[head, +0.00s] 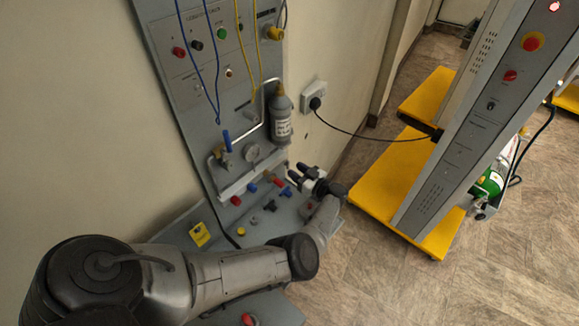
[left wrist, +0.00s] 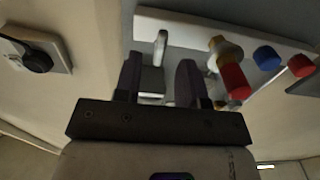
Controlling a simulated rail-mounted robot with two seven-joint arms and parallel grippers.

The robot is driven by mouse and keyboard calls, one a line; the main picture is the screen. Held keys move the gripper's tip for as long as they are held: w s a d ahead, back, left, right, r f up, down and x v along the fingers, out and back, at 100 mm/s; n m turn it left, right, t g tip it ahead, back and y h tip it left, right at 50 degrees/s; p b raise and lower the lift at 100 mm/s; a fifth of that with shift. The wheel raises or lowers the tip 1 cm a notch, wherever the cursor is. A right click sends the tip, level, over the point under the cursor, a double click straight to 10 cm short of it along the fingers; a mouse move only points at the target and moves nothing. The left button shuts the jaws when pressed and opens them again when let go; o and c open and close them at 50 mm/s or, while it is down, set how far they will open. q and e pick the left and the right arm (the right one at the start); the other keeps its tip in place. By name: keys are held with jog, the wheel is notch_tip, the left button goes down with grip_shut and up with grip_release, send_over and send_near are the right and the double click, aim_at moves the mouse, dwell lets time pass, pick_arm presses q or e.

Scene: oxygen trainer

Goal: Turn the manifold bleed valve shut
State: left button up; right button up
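The white manifold bar (head: 240,181) runs along the bottom of the grey wall panel, and it also shows at the top of the left wrist view (left wrist: 185,30). A small silver-grey lever-like fitting (left wrist: 160,46) sticks out from it. No label is readable, so I cannot tell for sure that this is the bleed valve. My left gripper (head: 294,173) is at the right end of the bar. In the left wrist view its two dark fingers (left wrist: 158,72) stand apart on either side of the fitting, with a gap; contact is not visible. My right gripper is not in view.
Beside the fitting are a brass valve with a red knob (left wrist: 231,80), a blue knob (left wrist: 267,57) and another red knob (left wrist: 300,65). A grey bottle (head: 281,117) and a gauge (head: 252,153) are above the bar. A wall socket (head: 314,97) with a cable is at the right.

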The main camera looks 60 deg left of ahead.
pick_arm(q)
jog(key=b+v, duration=0.1)
jog(key=v, duration=0.8)
jog(key=shift+d, duration=0.1)
dwell(0.3)
